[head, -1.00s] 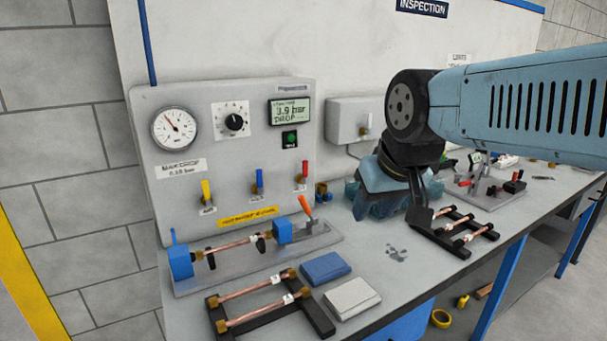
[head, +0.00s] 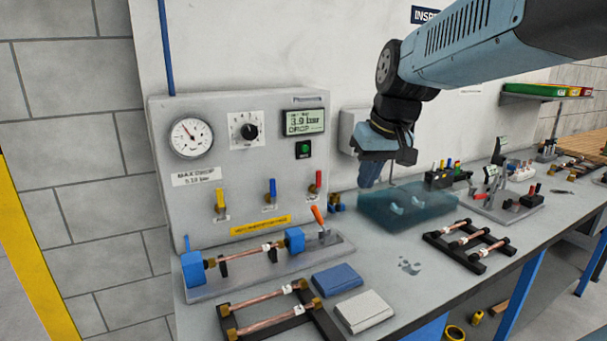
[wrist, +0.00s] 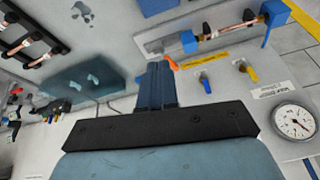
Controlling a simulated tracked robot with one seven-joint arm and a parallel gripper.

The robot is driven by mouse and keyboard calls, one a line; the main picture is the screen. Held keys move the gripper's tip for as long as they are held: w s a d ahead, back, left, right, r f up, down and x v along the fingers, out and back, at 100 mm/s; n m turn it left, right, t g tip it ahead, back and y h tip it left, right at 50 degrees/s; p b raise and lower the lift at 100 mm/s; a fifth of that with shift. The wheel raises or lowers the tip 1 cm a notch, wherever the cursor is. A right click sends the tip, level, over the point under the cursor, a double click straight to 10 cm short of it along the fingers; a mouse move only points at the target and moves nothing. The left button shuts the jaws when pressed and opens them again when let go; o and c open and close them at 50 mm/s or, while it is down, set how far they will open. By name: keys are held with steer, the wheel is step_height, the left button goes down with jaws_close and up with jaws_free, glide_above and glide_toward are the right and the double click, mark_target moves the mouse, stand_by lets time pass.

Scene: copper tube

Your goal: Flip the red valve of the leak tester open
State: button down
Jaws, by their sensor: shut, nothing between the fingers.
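The leak tester (head: 235,165) is a grey panel with a gauge, a dial and a display reading about 3.9 bar. Its red valve (head: 318,182) is the rightmost of three small levers, with the handle upright above a brass body. In the wrist view the red valve cannot be made out, probably hidden behind my fingers. My gripper (head: 368,184) is right of the red valve, apart from it, fingers pointing down. In the wrist view my gripper (wrist: 159,66) shows its fingers together with nothing between them.
A blue valve (head: 271,190) and a yellow valve (head: 220,201) stand left of the red one. Below, an orange-handled clamp (head: 318,217) and a copper tube (head: 240,257) sit on a fixture. A translucent teal bin (head: 405,210) lies below right of my gripper.

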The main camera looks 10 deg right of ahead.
steer(key=w+d+f+n+y, duration=0.1)
steer(key=w+d+y, duration=0.1)
steer(key=w, duration=0.8)
steer(key=w+d+f+n+y, duration=0.1)
steer(key=w+d, duration=0.4)
steer(key=w, duration=0.5)
steer(key=w+d+f+n+g+y, duration=0.1)
steer(key=w+d, duration=0.3)
steer(key=w, duration=0.6)
steer(key=shift+w+d+f+y, duration=0.15)
steer(key=shift+d+f+y, duration=0.2)
steer(key=shift+y, duration=0.45)
steer(key=shift+a+f, duration=0.1)
steer(key=shift+a, duration=0.05)
glide_toward(318, 183)
steer(key=w+a+f, duration=0.1)
steer(key=w+f, duration=0.2)
steer(key=f, duration=0.2)
steer(key=shift+a, duration=0.35)
steer(key=shift+d, duration=0.15)
